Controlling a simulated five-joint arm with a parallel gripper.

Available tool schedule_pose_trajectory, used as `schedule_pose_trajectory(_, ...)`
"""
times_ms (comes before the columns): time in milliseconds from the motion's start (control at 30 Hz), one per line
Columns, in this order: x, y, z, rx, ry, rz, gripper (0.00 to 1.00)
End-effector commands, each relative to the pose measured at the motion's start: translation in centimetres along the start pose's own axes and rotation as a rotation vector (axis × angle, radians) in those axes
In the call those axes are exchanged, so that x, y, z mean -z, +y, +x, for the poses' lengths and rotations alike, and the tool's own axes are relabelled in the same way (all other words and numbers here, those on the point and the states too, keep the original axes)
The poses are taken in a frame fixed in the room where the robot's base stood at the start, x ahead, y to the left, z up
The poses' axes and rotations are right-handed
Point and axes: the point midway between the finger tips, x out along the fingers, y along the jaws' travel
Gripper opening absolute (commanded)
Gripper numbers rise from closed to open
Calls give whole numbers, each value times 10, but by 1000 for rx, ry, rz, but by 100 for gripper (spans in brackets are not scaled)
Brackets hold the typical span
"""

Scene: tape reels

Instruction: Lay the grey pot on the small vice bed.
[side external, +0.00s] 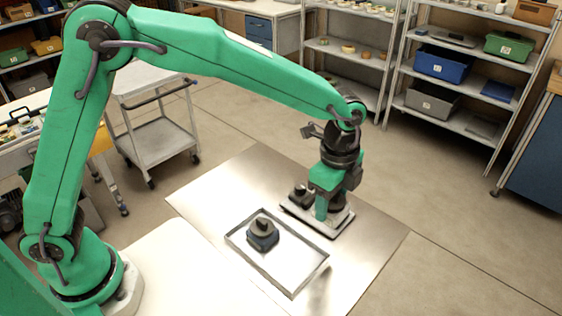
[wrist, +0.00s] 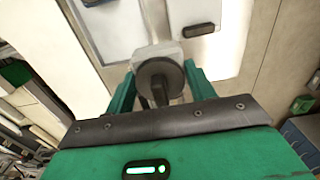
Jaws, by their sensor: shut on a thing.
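My gripper (side external: 322,208) points down at the right of the metal sheet; in the wrist view its two green fingers (wrist: 160,85) are closed on a grey round piece, which I take to be the grey pot (wrist: 158,68). In the side view the fingers and arm largely hide it. A flat pale plate with a dark edge (side external: 338,222) lies right under my gripper; whether the held piece touches it I cannot tell. A dark blue-grey block with a dark knob (side external: 263,238) sits in the shallow tray. Which of these is the small vice bed is unclear.
The shallow metal-rimmed tray (side external: 300,280) lies just left of and in front of my gripper. A small dark knob (side external: 299,194) stands at the plate's left end. The metal sheet (side external: 225,195) is bare at the left. A trolley (side external: 160,140) and shelves (side external: 440,95) stand behind.

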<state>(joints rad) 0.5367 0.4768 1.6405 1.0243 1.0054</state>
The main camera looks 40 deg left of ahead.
Motion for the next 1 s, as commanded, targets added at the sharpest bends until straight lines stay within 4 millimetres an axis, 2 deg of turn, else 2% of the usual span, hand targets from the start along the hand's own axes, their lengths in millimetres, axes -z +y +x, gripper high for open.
schedule_pose_trajectory(533, -49, -67, 49, 1, 1, -3, 16)
schedule_pose_trajectory(700, -56, -76, 55, 2, 1, 0, 16)
schedule_pose_trajectory(1000, -56, -77, 60, 1, 0, 0, 16)
